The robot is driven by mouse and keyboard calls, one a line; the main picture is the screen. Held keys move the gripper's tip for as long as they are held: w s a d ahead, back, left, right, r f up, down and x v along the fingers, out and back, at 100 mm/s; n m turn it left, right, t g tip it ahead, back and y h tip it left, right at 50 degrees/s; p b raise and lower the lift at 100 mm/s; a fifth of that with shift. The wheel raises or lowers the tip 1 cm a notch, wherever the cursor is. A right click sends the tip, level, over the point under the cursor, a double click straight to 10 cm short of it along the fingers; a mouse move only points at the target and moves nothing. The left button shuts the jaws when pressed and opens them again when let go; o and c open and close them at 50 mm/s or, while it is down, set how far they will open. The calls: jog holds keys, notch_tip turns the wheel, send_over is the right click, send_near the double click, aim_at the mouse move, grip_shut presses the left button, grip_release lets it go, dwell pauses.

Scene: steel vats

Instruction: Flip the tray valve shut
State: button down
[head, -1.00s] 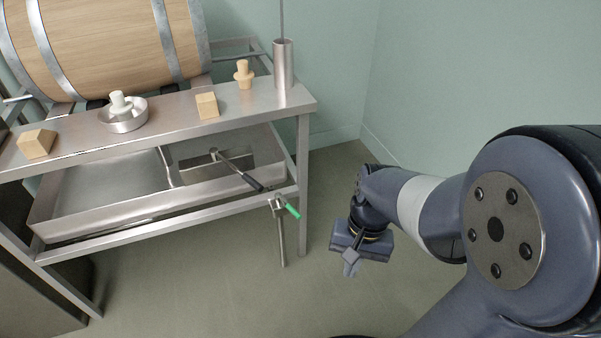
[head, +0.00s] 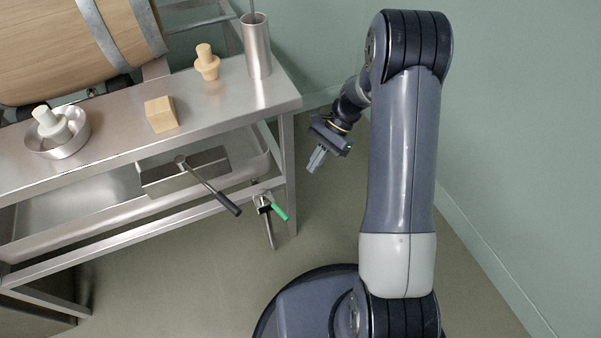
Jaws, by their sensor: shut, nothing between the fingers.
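The tray (head: 95,213) is a shallow steel basin on the lower level of the steel stand. Its valve (head: 265,204) sits at the tray's front right corner, with a green lever (head: 280,212) pointing down and to the right and a thin pipe (head: 270,233) hanging below. A longer black-gripped handle (head: 213,192) reaches out of the tray to the left of the valve. My gripper (head: 315,161) is shut and empty, to the right of the stand's right leg and above and right of the green lever in the picture. It touches nothing visible.
The steel shelf (head: 110,128) above the tray holds a wooden block (head: 160,114), a wooden bung (head: 207,62), a dish (head: 72,145) with a pale bung, and a steel cylinder (head: 256,45). A barrel (head: 50,50) lies behind. The stand's leg (head: 288,165) is near my gripper. Open floor lies in front.

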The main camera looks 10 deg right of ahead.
aim_at(274, 207)
jog(key=s+a+r+b+x, duration=0.1)
jog(key=b+x, duration=0.3)
jog(key=x, duration=0.8)
jog(key=shift+s+a+r, duration=0.15)
jog(key=shift+s+a, duration=0.05)
jog(key=shift+a, duration=0.1)
jog(key=s+a+m+t+p, duration=0.1)
jog(key=s+a+m, duration=0.1)
jog(key=shift+s+m+t+y, duration=0.1)
jog(key=shift+m+t+y, duration=0.2)
jog(key=shift+d, duration=0.1)
